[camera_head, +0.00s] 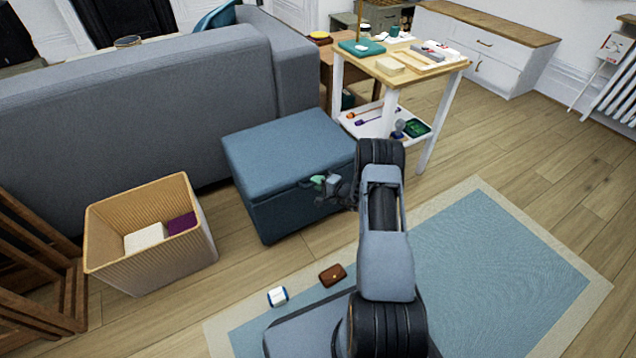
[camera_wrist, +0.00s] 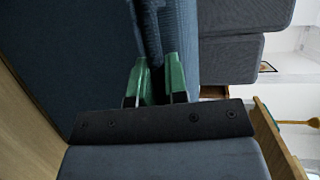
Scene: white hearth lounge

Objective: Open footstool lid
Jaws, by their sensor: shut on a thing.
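The blue fabric footstool (camera_head: 268,212) stands in front of the grey sofa. Its lid (camera_head: 285,150) lies flat on top, with a seam visible below its edge. The footstool's front face (camera_wrist: 75,60) fills the left of that view. The inside of the footstool is hidden.
A ribbed bin (camera_head: 150,245) with a white and a purple item stands left of the footstool. A side table (camera_head: 430,70) with several items is behind right. A brown wallet-like item (camera_head: 332,275) and a small white-and-blue item (camera_head: 277,296) lie by the blue rug (camera_head: 490,270).

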